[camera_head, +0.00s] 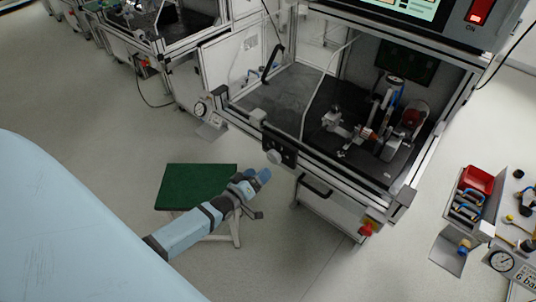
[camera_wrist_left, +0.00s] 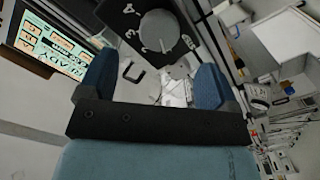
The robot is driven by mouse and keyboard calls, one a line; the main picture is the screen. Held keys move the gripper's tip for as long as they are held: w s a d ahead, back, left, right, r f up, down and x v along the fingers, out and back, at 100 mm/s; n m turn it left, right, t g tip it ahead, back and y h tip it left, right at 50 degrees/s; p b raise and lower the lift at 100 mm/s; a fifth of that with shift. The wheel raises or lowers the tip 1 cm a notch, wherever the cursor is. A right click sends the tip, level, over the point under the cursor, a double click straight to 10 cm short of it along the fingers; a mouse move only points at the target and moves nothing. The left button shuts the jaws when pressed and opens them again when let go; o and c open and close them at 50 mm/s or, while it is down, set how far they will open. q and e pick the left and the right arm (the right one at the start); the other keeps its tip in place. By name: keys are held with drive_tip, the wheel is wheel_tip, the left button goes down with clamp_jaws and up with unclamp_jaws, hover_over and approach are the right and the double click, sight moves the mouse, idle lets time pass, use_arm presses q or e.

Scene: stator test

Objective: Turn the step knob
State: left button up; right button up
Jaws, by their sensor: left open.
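The step knob (camera_head: 274,157) is a grey round knob on a black panel (camera_head: 290,154) at the front frame of the test bench. In the left wrist view the knob (camera_wrist_left: 158,31) sits at top centre, with white numbers such as 2, 3 and 4 on the black plate around it. My left gripper (camera_head: 260,179) is just below and left of the knob in the head view. In the wrist view its two blue fingers (camera_wrist_left: 152,82) are spread apart with nothing between them, and the knob lies beyond their tips. My right gripper is not in view.
A green-topped stool (camera_head: 190,183) stands beside my left arm. The bench's open bay holds a test fixture (camera_head: 370,130). A red stop button (camera_head: 366,230) is at the bench's lower corner. A lit screen (camera_wrist_left: 45,45) shows in the wrist view. Tool trays (camera_head: 470,205) are at right.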

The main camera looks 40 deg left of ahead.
use_arm(q)
drive_tip(key=s, duration=0.5)
drive_tip(key=shift+s+a, duration=0.2)
drive_tip(key=shift+s, duration=0.15)
drive_tip(key=s+d+r+m+g+p, duration=0.2)
drive_tip(key=s+d+m+g, duration=0.1)
drive_tip(key=s+d+m, duration=0.2)
drive_tip(key=s+d+r+m+g+h+p, duration=0.1)
drive_tip(key=s+d+m+g, duration=0.3)
drive_tip(key=s+d, duration=0.4)
drive_tip(key=d+r+m+p, duration=0.1)
drive_tip(key=d, duration=0.3)
drive_tip(key=shift+s+d+h, duration=0.3)
drive_tip(key=shift+s+d, duration=0.05)
drive_tip(key=shift+s, duration=0.05)
drive_tip(key=shift+r, duration=0.1)
